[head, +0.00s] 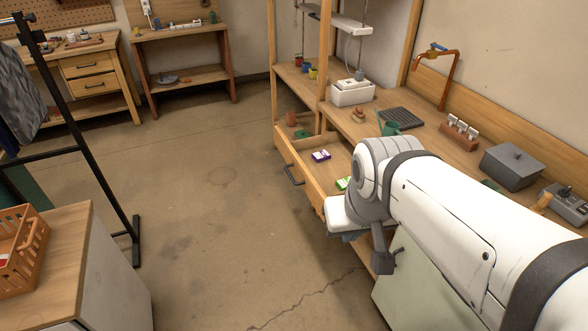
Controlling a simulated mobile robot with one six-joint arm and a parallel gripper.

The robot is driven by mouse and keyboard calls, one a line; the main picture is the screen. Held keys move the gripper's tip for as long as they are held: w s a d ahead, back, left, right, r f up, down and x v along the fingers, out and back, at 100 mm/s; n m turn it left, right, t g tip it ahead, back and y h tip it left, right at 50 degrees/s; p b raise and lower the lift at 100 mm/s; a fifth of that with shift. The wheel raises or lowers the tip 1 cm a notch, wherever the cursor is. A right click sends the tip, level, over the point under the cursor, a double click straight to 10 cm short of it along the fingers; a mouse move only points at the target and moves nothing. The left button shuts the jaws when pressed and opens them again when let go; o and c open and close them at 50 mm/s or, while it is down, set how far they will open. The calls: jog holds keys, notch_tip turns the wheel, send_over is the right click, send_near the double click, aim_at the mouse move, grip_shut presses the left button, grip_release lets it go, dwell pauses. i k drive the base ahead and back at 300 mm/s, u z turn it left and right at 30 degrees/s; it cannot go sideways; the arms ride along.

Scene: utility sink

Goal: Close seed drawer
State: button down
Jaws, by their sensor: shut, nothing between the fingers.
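The seed drawer (301,168) is wooden and stands pulled out from under the workbench at the centre. Its front faces left and carries a dark bar handle (293,175). A purple-and-white packet (321,155) and a green-and-white packet (343,183) lie inside. My white arm reaches in from the right and covers the drawer's near end. My gripper (347,236) is at the near end of the drawer front, shut and empty. Its fingertips are mostly hidden, and I cannot tell whether it touches the drawer.
The workbench (421,143) holds a dark tray (404,117), a green watering can (388,128) and a grey box (511,167). A pale cabinet door (420,285) is below my arm. A black stand (90,160) and an orange basket (22,245) are left. Floor between is clear.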

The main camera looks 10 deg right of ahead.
aim_at(334, 163)
jog(key=u, duration=0.2)
jog(key=i, duration=0.9)
jog(key=z, duration=0.3)
